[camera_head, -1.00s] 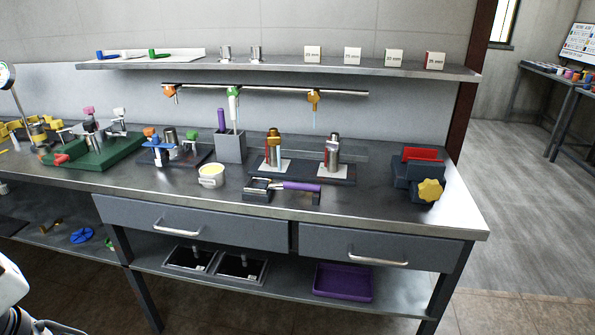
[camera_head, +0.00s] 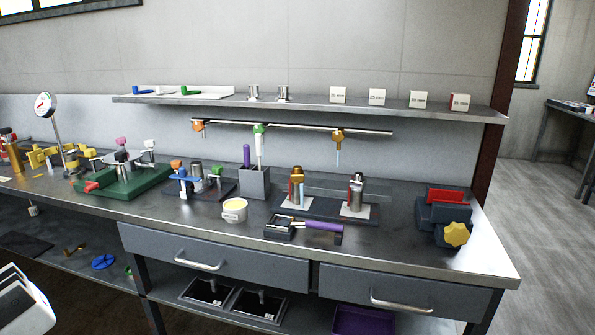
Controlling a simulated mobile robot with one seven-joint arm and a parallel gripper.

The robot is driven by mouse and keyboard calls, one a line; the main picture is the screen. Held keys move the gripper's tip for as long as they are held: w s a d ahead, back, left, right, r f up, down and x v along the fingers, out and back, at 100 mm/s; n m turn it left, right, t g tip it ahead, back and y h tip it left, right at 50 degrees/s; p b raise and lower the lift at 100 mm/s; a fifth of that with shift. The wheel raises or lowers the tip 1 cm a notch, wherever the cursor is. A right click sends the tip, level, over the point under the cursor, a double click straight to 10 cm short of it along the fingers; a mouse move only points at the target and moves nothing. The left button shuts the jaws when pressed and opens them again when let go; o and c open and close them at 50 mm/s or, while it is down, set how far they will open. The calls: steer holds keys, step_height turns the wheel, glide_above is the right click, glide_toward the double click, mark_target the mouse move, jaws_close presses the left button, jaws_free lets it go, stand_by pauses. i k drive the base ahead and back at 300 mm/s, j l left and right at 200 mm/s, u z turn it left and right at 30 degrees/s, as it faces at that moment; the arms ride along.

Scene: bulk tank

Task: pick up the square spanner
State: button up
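I cannot tell for sure which thing is the square spanner. A tool with a purple handle (camera_head: 322,227) lies on a dark rest (camera_head: 283,229) near the front of the workbench. A purple rod (camera_head: 246,156) stands in a grey holder (camera_head: 254,183). My gripper is not in view; a white part of my own body shows at the lower left.
A shelf (camera_head: 310,103) holds small labelled boxes. Bare bench lies along the front edge.

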mark_target(307, 224)
steer(key=i+l, duration=0.15)
steer(key=l, duration=0.2)
steer(key=i+l, duration=0.2)
steer(key=l, duration=0.15)
steer(key=i+l, duration=0.15)
steer(key=l, duration=0.2)
steer(key=i+l, duration=0.15)
steer(key=l, duration=0.2)
steer(key=i+l+u, duration=0.1)
steer(key=u, duration=1.8)
